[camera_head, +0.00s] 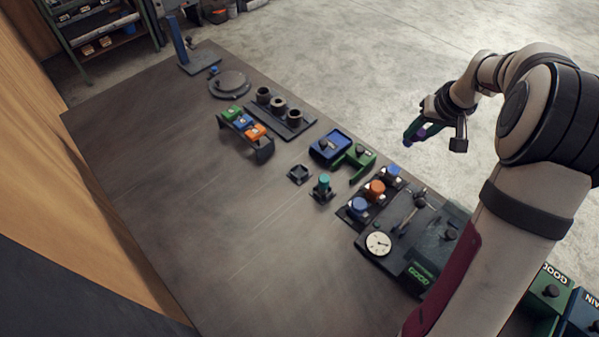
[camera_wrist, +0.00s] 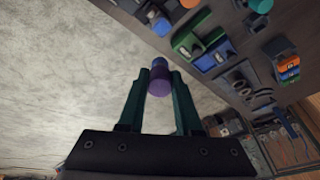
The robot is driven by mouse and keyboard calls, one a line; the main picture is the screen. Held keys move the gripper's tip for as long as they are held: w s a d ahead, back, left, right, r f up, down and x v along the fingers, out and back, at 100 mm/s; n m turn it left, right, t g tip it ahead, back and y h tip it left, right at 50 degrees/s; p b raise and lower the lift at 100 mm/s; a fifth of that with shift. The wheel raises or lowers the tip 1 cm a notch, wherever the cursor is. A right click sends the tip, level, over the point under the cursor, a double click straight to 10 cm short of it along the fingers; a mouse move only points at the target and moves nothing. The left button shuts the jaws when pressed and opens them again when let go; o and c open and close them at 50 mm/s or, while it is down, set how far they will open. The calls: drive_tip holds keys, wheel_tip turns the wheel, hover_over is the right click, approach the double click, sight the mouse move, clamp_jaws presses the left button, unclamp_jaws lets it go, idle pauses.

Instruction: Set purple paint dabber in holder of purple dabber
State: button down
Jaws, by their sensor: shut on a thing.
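My gripper (camera_head: 411,133) is raised at the right, with the concrete floor behind it in the head view. In the wrist view its green fingers (camera_wrist: 159,92) are shut on the purple paint dabber (camera_wrist: 159,82), which has a blue-grey end pointing away from the wrist. In the head view the dabber is only a small dark purple patch (camera_head: 408,142) at the fingertips. An empty dark square holder (camera_head: 299,174) sits on the table beside a holder with a teal dabber (camera_head: 323,184). Its colour marking is too small to tell. The gripper is well apart from it.
A blue box (camera_head: 330,147) and green bracket (camera_head: 355,160) stand near the holders. Blue and orange knobbed pieces (camera_head: 375,189) and a dial gauge fixture (camera_head: 378,243) lie to the right. Dark cups (camera_head: 279,105) stand farther back. The left table area is bare.

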drive_tip(key=w+a+f+n+g, duration=0.1)
drive_tip(key=w+a+f+n, duration=0.1)
drive_tip(key=a, duration=0.4)
drive_tip(key=w+a+f+n+g, duration=0.1)
drive_tip(key=a+f, duration=0.1)
drive_tip(key=a, duration=0.3)
drive_tip(key=n+g+h, duration=0.1)
drive_tip(key=n+g, duration=0.1)
drive_tip(key=n, duration=0.3)
hover_over(300, 174)
wheel_tip(300, 174, down, 4)
drive_tip(key=shift+a+f, duration=0.1)
drive_tip(key=shift+f, duration=0.05)
drive_tip(key=shift+f, duration=0.1)
drive_tip(key=shift+f, duration=1.1)
drive_tip(key=shift+f, duration=0.6)
drive_tip(key=shift+f, duration=0.35)
drive_tip(key=shift+f, duration=0.15)
